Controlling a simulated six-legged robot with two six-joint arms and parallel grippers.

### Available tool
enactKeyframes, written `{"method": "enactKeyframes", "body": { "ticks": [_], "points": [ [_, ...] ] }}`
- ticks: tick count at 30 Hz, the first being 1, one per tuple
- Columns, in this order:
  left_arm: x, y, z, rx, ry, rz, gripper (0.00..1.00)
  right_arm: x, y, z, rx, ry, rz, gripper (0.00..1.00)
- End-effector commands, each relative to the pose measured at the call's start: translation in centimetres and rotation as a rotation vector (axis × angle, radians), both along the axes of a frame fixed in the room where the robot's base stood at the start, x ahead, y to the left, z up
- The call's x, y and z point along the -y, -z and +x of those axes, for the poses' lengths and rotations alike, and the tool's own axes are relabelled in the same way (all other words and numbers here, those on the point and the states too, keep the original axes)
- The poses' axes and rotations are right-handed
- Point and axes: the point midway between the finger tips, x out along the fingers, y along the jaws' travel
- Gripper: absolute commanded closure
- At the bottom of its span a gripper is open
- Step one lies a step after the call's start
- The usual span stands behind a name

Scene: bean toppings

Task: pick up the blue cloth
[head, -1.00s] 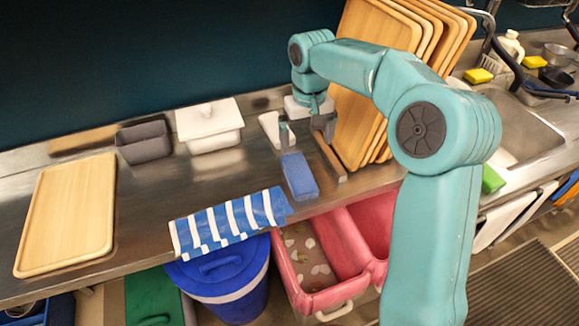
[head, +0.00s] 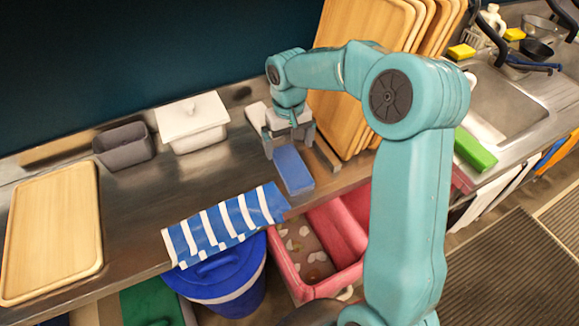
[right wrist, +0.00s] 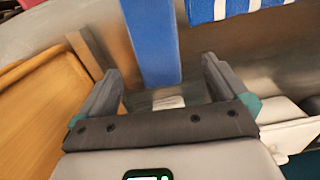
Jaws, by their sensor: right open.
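A plain blue folded cloth (head: 294,171) lies flat on the steel counter near its front edge; it also shows in the right wrist view (right wrist: 152,40). A blue-and-white striped cloth (head: 225,222) lies to its left and hangs over the counter edge. My right gripper (head: 289,149) is open and empty, pointing down at the far end of the plain blue cloth. In the right wrist view the near end of that cloth lies between the two spread fingers (right wrist: 163,82). I cannot tell the exact height of the fingers above it. My left gripper is not in view.
Wooden boards (head: 345,110) stand upright right of the gripper, close to it. A white lidded container (head: 192,128) and a grey bin (head: 124,150) stand at the back. A wooden tray (head: 52,235) lies left. Below the edge are a blue bucket (head: 225,295) and red bins (head: 290,275).

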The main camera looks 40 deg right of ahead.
Motion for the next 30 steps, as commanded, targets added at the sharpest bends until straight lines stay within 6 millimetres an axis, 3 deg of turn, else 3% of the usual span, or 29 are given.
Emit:
{"method": "enactKeyframes", "body": {
  "ticks": [8, 16, 25, 30],
  "points": [
    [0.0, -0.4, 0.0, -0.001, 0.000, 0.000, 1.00, 0.0, 2.6, 0.1, -0.002, 0.001, 0.001, 0.00],
    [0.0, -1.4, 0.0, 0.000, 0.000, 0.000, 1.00, 0.5, 6.6, 0.0, -0.001, 0.000, 0.002, 0.00],
    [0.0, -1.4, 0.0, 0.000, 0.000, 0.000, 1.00, 0.5, 7.3, 0.1, 0.001, 0.000, 0.001, 0.00],
    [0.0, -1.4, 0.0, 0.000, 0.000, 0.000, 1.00, 0.5, 7.3, 0.1, 0.001, 0.000, 0.001, 0.55]
  ]
}}
